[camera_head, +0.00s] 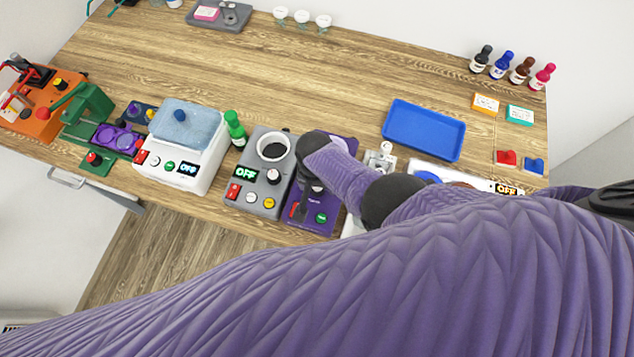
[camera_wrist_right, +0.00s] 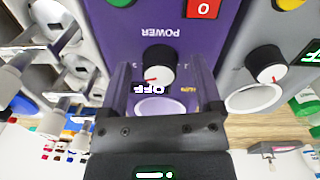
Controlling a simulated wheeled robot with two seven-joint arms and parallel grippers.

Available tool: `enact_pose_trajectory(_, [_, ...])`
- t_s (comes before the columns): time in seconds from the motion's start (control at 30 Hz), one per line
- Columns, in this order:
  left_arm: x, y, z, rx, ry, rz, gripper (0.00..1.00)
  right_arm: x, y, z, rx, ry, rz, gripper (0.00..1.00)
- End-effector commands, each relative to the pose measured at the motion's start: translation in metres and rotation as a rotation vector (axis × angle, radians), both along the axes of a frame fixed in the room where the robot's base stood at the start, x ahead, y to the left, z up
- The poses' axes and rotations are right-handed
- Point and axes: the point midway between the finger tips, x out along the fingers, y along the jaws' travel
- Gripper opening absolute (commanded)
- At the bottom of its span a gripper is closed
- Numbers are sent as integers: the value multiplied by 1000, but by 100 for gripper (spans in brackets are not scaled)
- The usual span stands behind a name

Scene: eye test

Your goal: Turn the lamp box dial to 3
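A purple box (camera_head: 333,226) on the table, which I take for the lamp box, is mostly under my right arm in the head view. In the right wrist view the box (camera_wrist_right: 225,20) appears upside down. Its black dial (camera_wrist_right: 158,62) has a white face and a red mark towards the lower left; POWER is printed beside it. An OFF readout and a pale round disc are partly behind my gripper. My right gripper (camera_wrist_right: 160,72) is open, with one finger on each side of the dial; contact cannot be told. My left gripper is in neither view.
The purple box also carries a red switch (camera_wrist_right: 203,8) and a green button (camera_head: 321,217). A grey box (camera_head: 246,198) with its own dial stands close on its left. A blue tray (camera_head: 424,130) lies to the right. Bare wood (camera_head: 340,75) lies behind.

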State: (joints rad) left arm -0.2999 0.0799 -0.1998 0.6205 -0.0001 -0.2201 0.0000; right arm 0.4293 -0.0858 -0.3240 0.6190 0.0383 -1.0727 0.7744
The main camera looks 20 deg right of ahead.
Motion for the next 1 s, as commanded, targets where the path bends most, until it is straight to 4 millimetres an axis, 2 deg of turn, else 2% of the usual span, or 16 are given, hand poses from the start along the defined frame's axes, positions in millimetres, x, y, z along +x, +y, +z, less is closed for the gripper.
enact_pose_trajectory(0.17, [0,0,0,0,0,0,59,0,0,0,0,1,1,82])
enact_pose_trajectory(0.27, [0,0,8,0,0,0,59,0,0,9,0,0,1,82])
enact_pose_trajectory(0.5, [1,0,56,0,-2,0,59,1,2,73,2,-1,0,82])
enact_pose_trajectory(0.63, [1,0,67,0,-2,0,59,1,3,93,0,0,0,82])
enact_pose_trajectory(0.73, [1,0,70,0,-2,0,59,1,3,100,0,0,0,82])
enact_pose_trajectory(1.0, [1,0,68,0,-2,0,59,1,3,99,0,1,0,82])
